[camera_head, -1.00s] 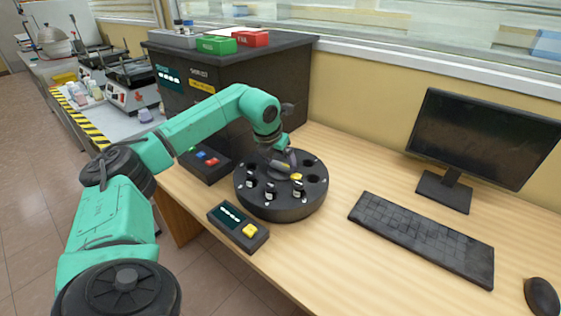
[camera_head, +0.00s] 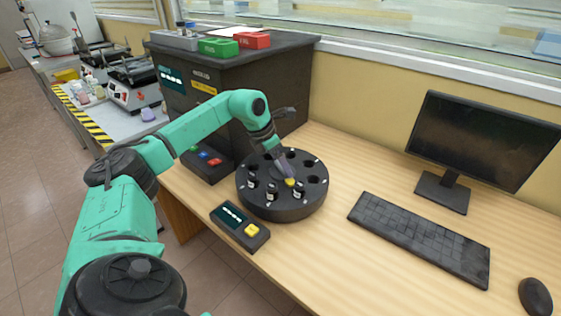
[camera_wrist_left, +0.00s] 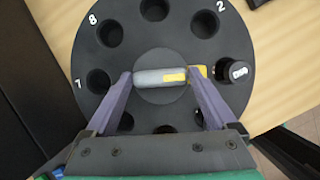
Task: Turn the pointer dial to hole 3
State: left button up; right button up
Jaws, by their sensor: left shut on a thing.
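The round dark carousel (camera_head: 285,209) stands on the desk with a ring of holes. The pointer dial, grey with a yellow tip, lies across its centre, seen in the left wrist view (camera_wrist_left: 158,77). My left gripper (camera_wrist_left: 162,76) is shut on the pointer, with one finger at each end. The yellow tip (camera_head: 290,183) points right in the wrist view, towards a hole holding a dark-capped vial (camera_wrist_left: 235,72). That hole is beside the one marked 2; its own number is not readable. The marks 7 and 8 show on the left. The right gripper is not in view.
A small box with a screen and yellow button (camera_head: 240,226) stands in front of the carousel. A large dark cabinet (camera_head: 230,85) is behind it. A keyboard (camera_head: 420,238) and monitor (camera_head: 485,135) are to the right. Bare desk lies between carousel and keyboard.

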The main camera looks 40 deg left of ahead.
pick_arm(q)
jog(key=o, duration=1.1)
jog(key=shift+c, duration=0.2)
jog(key=shift+r, duration=0.1)
jog(key=v, duration=1.4)
jog(key=shift+r+p, duration=0.25)
jog(key=shift+p, duration=0.1)
jog(key=shift+s+a, duration=0.1)
